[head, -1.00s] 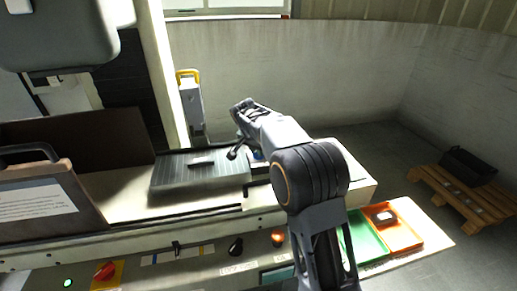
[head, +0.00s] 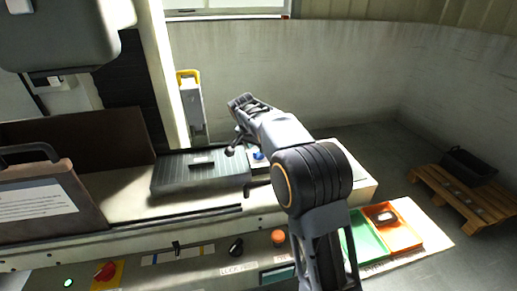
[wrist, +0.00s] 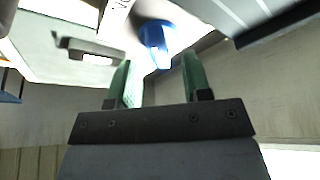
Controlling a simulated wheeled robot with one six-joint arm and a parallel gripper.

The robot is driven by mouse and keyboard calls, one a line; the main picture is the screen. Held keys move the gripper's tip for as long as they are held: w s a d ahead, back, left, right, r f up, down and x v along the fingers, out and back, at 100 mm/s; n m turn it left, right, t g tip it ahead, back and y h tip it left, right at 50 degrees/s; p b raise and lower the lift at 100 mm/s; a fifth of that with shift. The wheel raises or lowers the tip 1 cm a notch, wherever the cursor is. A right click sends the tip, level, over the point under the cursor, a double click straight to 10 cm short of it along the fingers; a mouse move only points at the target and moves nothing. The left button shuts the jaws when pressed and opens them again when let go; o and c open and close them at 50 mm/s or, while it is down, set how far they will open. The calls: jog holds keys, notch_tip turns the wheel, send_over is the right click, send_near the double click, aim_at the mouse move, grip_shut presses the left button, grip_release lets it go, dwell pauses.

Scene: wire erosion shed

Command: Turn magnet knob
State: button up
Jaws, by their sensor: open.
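The magnet knob appears to be the blue knob (head: 258,156) at the right end of the dark ribbed block (head: 170,174) on the machine bed. It also shows in the wrist view (wrist: 155,38), blurred, with a part that sticks out toward me. My gripper (wrist: 157,76) is open, with green pads on both fingers and nothing between them. The knob lies beyond the fingertips, roughly in line with the gap, and looks apart from them. In the head view my arm reaches over the bed to the right of the ribbed block; the fingers are hard to make out there.
The front panel has a black knob (head: 236,246), an orange button (head: 278,237) and a red switch (head: 104,272). Green (head: 361,236) and orange (head: 404,238) trays sit at the right. A grey bar (wrist: 85,48) shows near the fingers.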

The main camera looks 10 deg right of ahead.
jog(key=v, duration=1.1)
jog(key=shift+r+p, duration=0.35)
jog(key=shift+p, duration=0.1)
jog(key=s+f+n, duration=0.1)
jog(key=f+n, duration=0.1)
jog(key=s+f+n+y, duration=0.1)
jog(key=s+f+n, duration=0.2)
jog(key=f+n, duration=0.1)
jog(key=shift+s+a+f+n+g+y+p, duration=0.3)
jog(key=shift+s+a+f+g+p, duration=0.05)
jog(key=shift+g, duration=0.05)
jog(key=s+d+n+y+p, duration=0.1)
jog(key=s+d+p, duration=0.1)
jog(key=s, duration=0.9)
jog(key=s+d+n+t+p, duration=0.1)
jog(key=s+d+p, duration=0.1)
jog(key=s, duration=1)
jog(key=shift+s+d+f+n+y+p, duration=0.25)
jog(key=shift+d+f+n+y+p, duration=0.1)
jog(key=shift+d+f+y, duration=0.1)
